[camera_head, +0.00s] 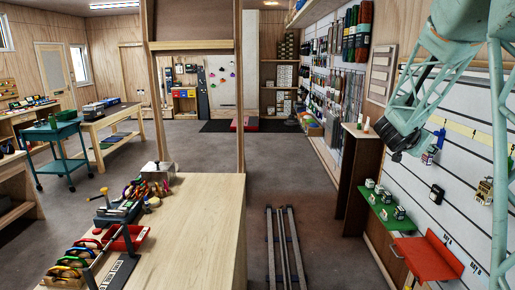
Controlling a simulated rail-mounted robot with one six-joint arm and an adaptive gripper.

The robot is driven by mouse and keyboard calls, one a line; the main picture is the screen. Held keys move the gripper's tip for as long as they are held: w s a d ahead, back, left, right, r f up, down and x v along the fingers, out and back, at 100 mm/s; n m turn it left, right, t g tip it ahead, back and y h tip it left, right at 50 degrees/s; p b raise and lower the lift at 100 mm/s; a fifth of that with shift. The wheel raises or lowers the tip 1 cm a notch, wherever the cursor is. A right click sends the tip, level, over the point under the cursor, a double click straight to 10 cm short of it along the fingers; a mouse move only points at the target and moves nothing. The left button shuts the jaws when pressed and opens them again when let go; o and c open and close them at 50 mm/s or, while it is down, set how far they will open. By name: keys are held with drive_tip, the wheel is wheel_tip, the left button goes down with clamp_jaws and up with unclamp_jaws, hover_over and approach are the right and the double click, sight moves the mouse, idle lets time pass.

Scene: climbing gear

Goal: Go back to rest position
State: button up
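My gripper (398,153) is at the right of the head view, at the end of my teal arm. A small dark-and-white item (430,155) shows just right of the gripper, near the panel; I cannot tell whether the two touch.
Below the gripper are a green shelf (381,208) with several small boxes and an empty-looking red shelf (428,258). More small items (484,190) hang on the panel. Floor rails (285,250) run ahead. A wooden counter (200,225) with gear stands left; the floor between is clear.

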drive_tip(key=s+a+r+n+t+y, duration=0.1)
drive_tip(key=s+a+r+n+y, duration=0.15)
drive_tip(key=a, duration=0.65)
drive_tip(key=s+a+r+n+y, duration=0.2)
drive_tip(key=s+a+y, duration=0.15)
drive_tip(key=a, duration=0.45)
drive_tip(key=s+a+r+n+t+y, duration=0.1)
drive_tip(key=s+a+r+n+y, duration=0.15)
drive_tip(key=a, duration=0.65)
drive_tip(key=s+a+f+n+g+y, duration=0.1)
drive_tip(key=s+a+n, duration=0.1)
drive_tip(key=s+a, duration=0.55)
drive_tip(key=s+a+f+n+g+y, duration=0.15)
drive_tip(key=s+a, duration=0.35)
drive_tip(key=s, duration=0.5)
drive_tip(key=s+a+f+n+g, duration=0.1)
drive_tip(key=s+f, duration=0.3)
drive_tip(key=s, duration=1.2)
drive_tip(key=s+a+f+n+g, duration=0.1)
drive_tip(key=s+f+n+g, duration=0.1)
drive_tip(key=s, duration=1.4)
drive_tip(key=shift+s+f+g+b, duration=0.35)
drive_tip(key=shift+f+g+b, duration=0.05)
drive_tip(key=shift+f+g, duration=0.5)
drive_tip(key=shift+d+r, duration=0.1)
drive_tip(key=shift+d, duration=0.05)
